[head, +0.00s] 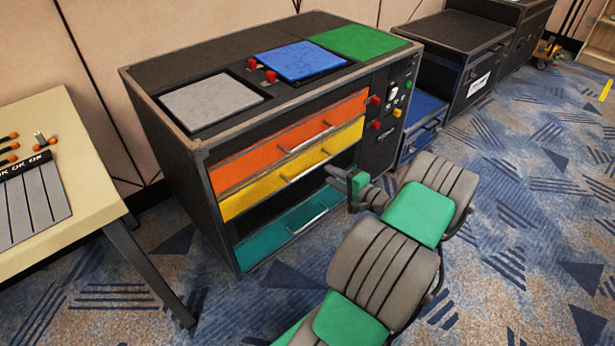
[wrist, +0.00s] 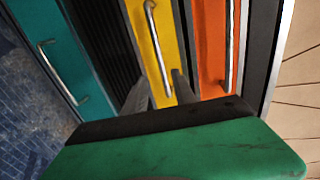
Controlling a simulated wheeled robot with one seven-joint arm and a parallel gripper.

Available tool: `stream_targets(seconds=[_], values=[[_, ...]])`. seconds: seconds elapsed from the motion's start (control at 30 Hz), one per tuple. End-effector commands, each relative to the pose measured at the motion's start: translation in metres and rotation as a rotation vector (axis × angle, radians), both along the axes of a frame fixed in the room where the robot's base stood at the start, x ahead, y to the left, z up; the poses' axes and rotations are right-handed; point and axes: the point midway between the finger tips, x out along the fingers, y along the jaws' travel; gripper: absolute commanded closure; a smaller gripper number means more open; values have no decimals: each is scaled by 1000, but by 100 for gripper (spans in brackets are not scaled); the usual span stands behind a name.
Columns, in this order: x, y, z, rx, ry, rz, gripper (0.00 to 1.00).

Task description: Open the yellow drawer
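The yellow drawer (head: 250,190) is the second front down in the black cabinet and looks shut, roughly flush with its neighbours. Its silver bar handle (head: 306,166) crosses the front; in the wrist view the yellow front (wrist: 142,25) and the handle (wrist: 154,50) run up the middle. My gripper (head: 343,188) is in front of the cabinet's right part, near the handle's right end. In the wrist view its two fingers (wrist: 161,90) are apart, with the handle's lower end showing between them. Contact with the handle cannot be made out.
The orange drawer (head: 235,172) is above and the teal drawer (head: 265,242) below, each with a bar handle; a black band separates yellow from teal. Red buttons (head: 376,100) are on the cabinet's right panel. A beige table (head: 95,200) stands left. Carpet is open at right.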

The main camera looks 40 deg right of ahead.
Motion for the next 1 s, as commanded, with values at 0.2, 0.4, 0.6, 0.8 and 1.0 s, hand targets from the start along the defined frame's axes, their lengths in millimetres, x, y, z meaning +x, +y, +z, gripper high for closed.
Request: stream_targets(seconds=[0.2, 0.4, 0.6, 0.8, 1.0], values=[[44, 11, -7, -4, 0, 24, 68], [75, 12, -12, -4, 2, 25, 68], [80, 11, -11, -4, 2, 21, 68], [79, 10, -11, -4, 2, 19, 75], [79, 10, -12, -4, 2, 19, 91]])
